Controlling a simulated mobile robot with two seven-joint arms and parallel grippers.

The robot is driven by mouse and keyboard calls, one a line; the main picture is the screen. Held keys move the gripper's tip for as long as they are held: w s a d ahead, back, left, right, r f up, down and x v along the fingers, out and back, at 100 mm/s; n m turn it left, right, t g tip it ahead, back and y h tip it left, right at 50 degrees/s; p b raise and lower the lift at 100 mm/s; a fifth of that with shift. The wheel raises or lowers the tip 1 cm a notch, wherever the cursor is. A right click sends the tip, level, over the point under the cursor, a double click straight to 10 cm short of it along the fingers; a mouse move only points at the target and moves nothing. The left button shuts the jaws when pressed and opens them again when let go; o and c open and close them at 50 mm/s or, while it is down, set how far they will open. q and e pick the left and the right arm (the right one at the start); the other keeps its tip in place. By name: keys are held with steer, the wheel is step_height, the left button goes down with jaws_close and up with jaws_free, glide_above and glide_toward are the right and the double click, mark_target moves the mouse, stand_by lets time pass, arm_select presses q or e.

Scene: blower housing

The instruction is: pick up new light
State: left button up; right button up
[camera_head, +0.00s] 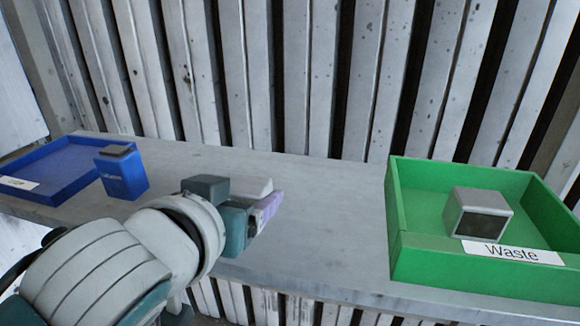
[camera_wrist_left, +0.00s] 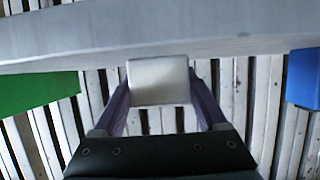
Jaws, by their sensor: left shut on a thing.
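My left gripper (camera_head: 266,207) is over the grey shelf, with purple fingers shut on a small pale block, which may be the new light (camera_head: 250,187). In the left wrist view the block (camera_wrist_left: 160,80) sits between the two fingers of the gripper (camera_wrist_left: 160,98), its plain pale face showing. In the head view the wrist and fingers hide part of the block. I cannot tell whether it touches the shelf. A grey box with a dark face, perhaps another light (camera_head: 484,211), lies in the green Waste tray (camera_head: 398,222). My right gripper is not in view.
A blue tray (camera_head: 75,180) with a white label lies at the left of the grey shelf (camera_head: 325,215). A blue block (camera_head: 122,177) with a dark top stands at its right edge. The shelf between the left gripper and the Waste tray is clear. Ribbed metal panels (camera_head: 300,75) stand behind.

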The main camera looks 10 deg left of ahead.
arm_select(q)
steer(key=shift+c, duration=0.6)
